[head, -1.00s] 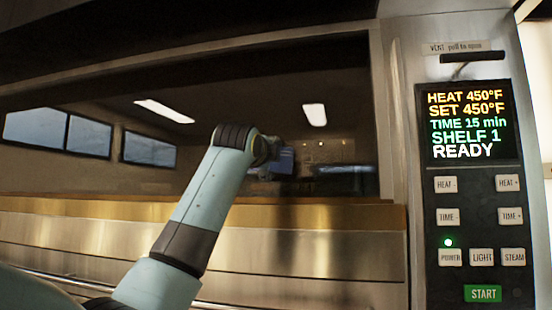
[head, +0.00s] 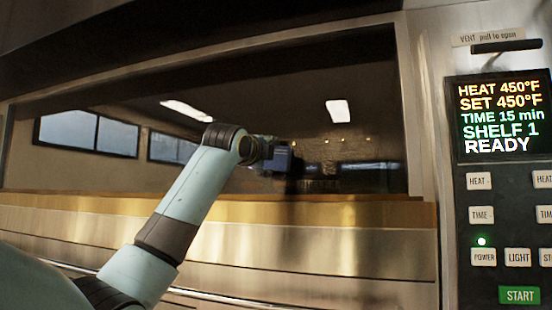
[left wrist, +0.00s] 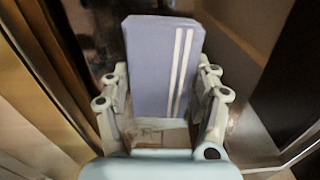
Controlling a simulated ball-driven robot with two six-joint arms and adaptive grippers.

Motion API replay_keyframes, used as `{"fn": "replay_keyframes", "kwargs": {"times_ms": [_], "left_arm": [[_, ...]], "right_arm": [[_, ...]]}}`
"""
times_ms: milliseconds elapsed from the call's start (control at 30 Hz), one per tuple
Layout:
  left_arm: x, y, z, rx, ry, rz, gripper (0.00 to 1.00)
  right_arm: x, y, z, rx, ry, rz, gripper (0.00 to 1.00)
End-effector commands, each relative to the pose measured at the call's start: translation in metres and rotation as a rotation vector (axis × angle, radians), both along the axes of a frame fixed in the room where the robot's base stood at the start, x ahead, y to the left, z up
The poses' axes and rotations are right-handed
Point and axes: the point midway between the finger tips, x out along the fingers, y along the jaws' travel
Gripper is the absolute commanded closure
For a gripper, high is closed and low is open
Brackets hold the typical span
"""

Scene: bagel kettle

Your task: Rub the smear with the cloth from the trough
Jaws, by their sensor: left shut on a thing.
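A blue cloth with white stripes fills the middle of the left wrist view (left wrist: 155,65), between the fingers of my left gripper (left wrist: 162,105). The gripper is shut on it. In the head view my left arm reaches up from the lower left to the dark oven window. The gripper itself is hard to make out there; the cloth shows as a small blue patch (head: 283,158) in front of the glass. Whether it touches the glass I cannot tell. A faint brownish patch (head: 268,184) below the cloth may be the smear, partly hidden. My right gripper is not in view.
The wide oven window (head: 340,160) has a brass-coloured ledge (head: 350,212) below it. A control panel (head: 500,200) with a lit display and buttons is at the right, under a vent handle (head: 505,46). A rail (head: 205,293) runs along the bottom.

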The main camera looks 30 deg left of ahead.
Motion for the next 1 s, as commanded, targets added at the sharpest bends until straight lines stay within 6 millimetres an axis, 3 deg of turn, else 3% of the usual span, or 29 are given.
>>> {"fn": "replay_keyframes", "kwargs": {"times_ms": [233,1000], "left_arm": [[0.002,-0.002,0.001,-0.002,-0.001,-0.002,0.65],[0.015,-0.059,0.001,-0.003,-0.001,-0.003,0.65]], "right_arm": [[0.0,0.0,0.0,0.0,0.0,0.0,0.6],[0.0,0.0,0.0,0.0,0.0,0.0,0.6]]}}
